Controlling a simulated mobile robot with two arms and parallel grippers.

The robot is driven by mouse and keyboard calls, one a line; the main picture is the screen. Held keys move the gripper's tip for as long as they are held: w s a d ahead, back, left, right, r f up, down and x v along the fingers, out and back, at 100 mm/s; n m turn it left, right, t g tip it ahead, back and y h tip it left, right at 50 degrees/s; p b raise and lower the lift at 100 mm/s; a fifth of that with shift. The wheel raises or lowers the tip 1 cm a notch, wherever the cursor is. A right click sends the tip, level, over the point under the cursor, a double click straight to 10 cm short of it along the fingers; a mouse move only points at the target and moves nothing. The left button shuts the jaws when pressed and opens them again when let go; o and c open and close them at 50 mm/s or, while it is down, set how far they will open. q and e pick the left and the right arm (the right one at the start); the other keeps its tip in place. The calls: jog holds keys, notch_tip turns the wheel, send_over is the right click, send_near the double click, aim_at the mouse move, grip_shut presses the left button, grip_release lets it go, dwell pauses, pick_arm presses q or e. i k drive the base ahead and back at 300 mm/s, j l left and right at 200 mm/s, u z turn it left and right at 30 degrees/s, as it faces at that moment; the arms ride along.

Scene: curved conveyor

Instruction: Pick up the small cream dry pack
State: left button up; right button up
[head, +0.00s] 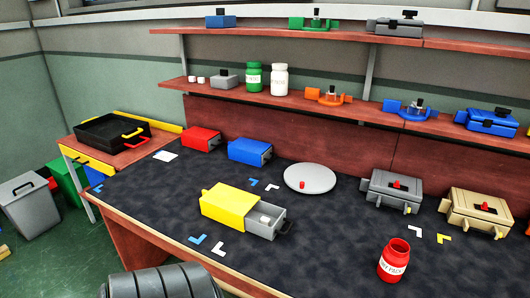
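A small whitish cylinder (265,219) lies in the open grey drawer (279,226) of a yellow box (228,205), near the middle of the table; it could be the cream dry pack, but it is too small to read any label. Two more small whitish pieces (219,79) sit on the lower shelf at the left; I cannot tell their exact kind. Neither of my grippers is in the head view.
A red open jar (394,262) stands at the table's right front. A round grey plate (310,179) with a small red piece lies mid-table. Grey (391,192) and tan (474,211) boxes stand right; red (200,140) and blue (250,152) boxes stand behind.

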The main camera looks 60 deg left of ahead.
aim_at(264, 220)
jog(key=u, duration=1.9)
jog(key=l, duration=0.75)
jog(key=i+l, duration=0.1)
jog(key=l, duration=0.6)
jog(key=z, duration=0.05)
